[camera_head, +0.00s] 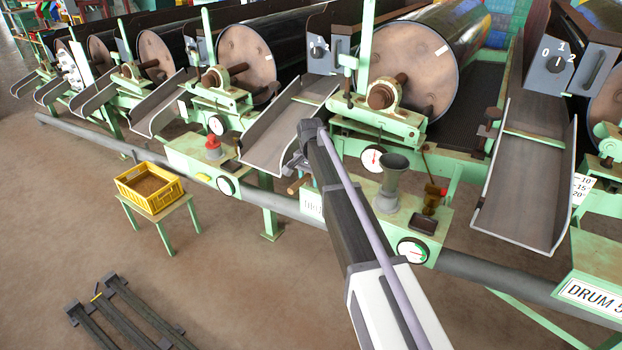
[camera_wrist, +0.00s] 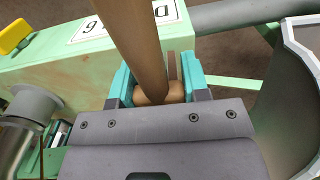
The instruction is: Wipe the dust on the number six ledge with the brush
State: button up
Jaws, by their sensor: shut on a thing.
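My gripper (camera_wrist: 158,86) has teal fingers, shut around a wooden shaft (camera_wrist: 138,40), which I take to be the brush's handle. Its bristles are not visible. In the head view a short wooden end (camera_head: 296,187) shows beside my arm, which hides most of my gripper. The pale green ledge (camera_wrist: 60,72) lies beneath my gripper; it also shows in the head view (camera_head: 433,222). I cannot make out dust on the ledge.
A grey metal cup (camera_head: 392,180) stands on the ledge, close to my gripper in the wrist view (camera_wrist: 32,104). A metal chute (camera_head: 285,125) is beside my gripper. A yellow crate (camera_head: 150,187) sits on a small green stand at left.

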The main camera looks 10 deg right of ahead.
jog(key=shift+f+b, duration=0.5)
jog(key=shift+f, duration=0.1)
jog(key=shift+s, duration=0.1)
